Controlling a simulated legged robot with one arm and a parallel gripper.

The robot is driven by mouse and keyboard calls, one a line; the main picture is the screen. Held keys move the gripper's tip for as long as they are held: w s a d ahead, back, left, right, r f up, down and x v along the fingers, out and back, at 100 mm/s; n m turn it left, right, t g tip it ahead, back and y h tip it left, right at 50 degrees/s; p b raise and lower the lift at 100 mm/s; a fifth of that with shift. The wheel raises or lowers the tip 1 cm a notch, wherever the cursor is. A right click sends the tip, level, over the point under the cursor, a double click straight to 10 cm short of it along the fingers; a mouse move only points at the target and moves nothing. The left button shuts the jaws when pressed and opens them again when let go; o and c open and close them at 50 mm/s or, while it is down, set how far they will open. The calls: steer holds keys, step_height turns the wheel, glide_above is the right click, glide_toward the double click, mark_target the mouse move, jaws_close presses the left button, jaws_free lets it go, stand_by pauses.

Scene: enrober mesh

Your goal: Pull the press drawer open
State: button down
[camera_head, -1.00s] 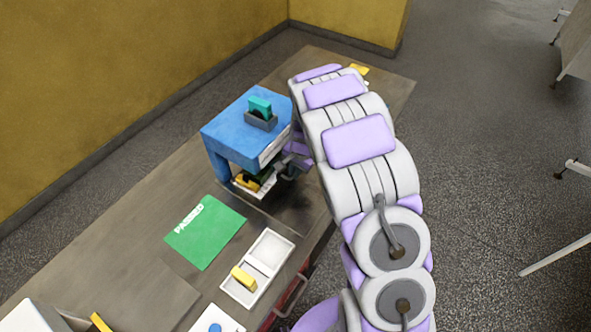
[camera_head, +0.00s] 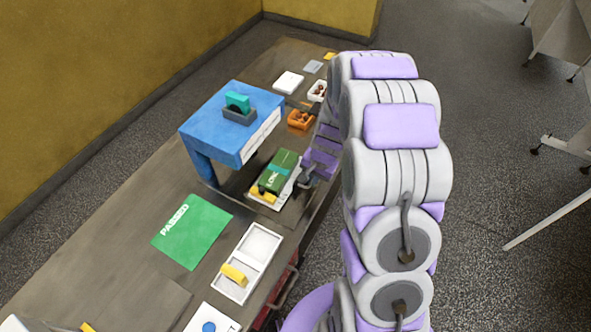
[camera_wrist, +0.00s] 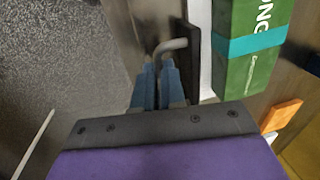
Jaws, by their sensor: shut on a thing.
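The blue press (camera_head: 215,105) stands on the bench. Its white press drawer (camera_head: 288,188) is slid out past the press's right side, with a green box (camera_head: 279,171) and a yellow block (camera_head: 263,195) on it. In the wrist view the green box (camera_wrist: 252,45) lies beside the drawer's dark front plate (camera_wrist: 192,50). My gripper (camera_head: 307,176) is at the drawer's outer end. In the wrist view my gripper (camera_wrist: 157,68) has its blue fingers shut on the grey bent handle (camera_wrist: 172,45). The drawer's back end is hidden under the press.
A green PASSED mat (camera_head: 192,231) and a white two-part tray (camera_head: 262,243) with a yellow block lie nearer on the bench. An orange tray (camera_head: 300,120) and a white tray (camera_head: 317,91) stand beyond the press. The bench edge runs beside my arm.

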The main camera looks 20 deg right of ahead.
steer(key=shift+s+d, duration=1.5)
steer(key=shift+d, duration=0.15)
steer(key=shift+r, duration=0.1)
steer(key=c, duration=1.2)
jaws_free()
step_height(320, 180, up, 17)
steer(key=s+d+p, duration=0.2)
steer(key=shift+d, duration=0.15)
steer(key=shift+s, duration=0.1)
